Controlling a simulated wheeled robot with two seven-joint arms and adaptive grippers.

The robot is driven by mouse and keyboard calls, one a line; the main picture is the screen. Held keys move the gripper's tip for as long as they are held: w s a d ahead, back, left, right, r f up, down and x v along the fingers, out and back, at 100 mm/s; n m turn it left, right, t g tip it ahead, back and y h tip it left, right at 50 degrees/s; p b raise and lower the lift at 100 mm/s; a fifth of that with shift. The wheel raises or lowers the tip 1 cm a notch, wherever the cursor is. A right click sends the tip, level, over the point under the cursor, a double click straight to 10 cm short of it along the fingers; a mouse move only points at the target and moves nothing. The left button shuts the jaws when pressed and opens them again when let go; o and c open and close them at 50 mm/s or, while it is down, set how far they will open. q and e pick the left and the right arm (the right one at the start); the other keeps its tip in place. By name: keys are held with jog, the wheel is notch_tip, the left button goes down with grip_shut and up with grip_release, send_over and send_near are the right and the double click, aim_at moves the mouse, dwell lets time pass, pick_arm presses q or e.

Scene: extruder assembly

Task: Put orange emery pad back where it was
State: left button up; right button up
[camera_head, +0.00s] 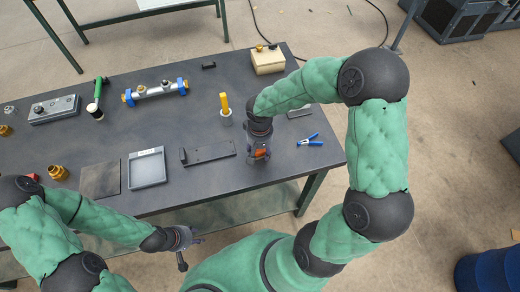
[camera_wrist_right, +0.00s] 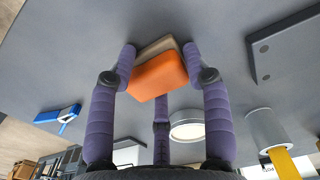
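The orange emery pad (camera_head: 260,154) is at my right gripper (camera_head: 259,157), over the right part of the dark table. In the right wrist view the orange pad (camera_wrist_right: 157,76) sits between the purple fingers of my right gripper (camera_wrist_right: 160,60). Two fingers press on its opposite sides, and a brownish layer shows at its far edge. I cannot tell whether the pad touches the table. My left gripper (camera_head: 188,243) is empty, its fingers spread, off the table's front edge.
Blue pliers (camera_head: 312,140) lie right of the right gripper. A black bracket (camera_head: 208,152) and a grey tray (camera_head: 147,178) lie to its left. A beige box (camera_head: 268,64) stands at the back.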

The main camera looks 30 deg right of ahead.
jog(key=o, duration=0.3)
jog(key=shift+r, duration=0.2)
notch_tip(320, 180, up, 12)
jog(key=p, duration=0.3)
dwell(0.3)
